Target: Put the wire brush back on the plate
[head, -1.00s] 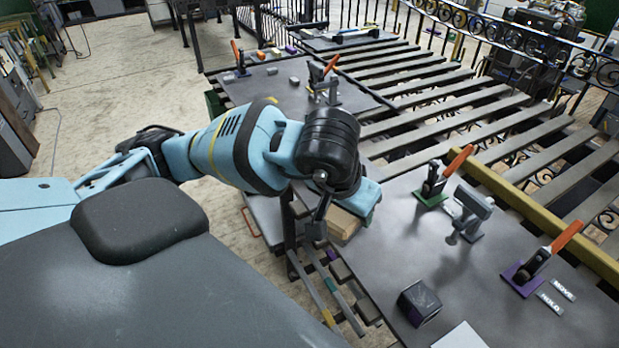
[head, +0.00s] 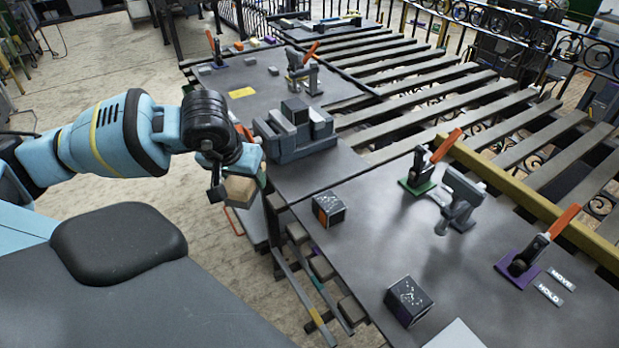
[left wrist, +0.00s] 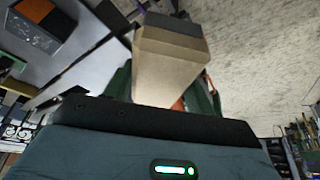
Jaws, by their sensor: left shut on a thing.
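A tan block with a grey layer on one face, which looks like the wire brush (head: 241,189), is held in my left gripper (head: 236,172). It also shows large in the left wrist view (left wrist: 170,62), between the fingers, with its grey side up in the picture. The gripper is shut on it, left of the dark grey plate (head: 300,185) that forms the worktop, apparently beyond its left edge and over the floor. How high it is above the floor I cannot tell. My right gripper is not in view.
A grey vise (head: 297,135) stands on the plate just right of the gripper. Two dark cubes (head: 328,209) (head: 408,301) sit nearer. Orange-handled clamps (head: 428,165) (head: 535,250) and a grey stand (head: 460,200) stand to the right. Several slats run behind. The plate's middle is mostly clear.

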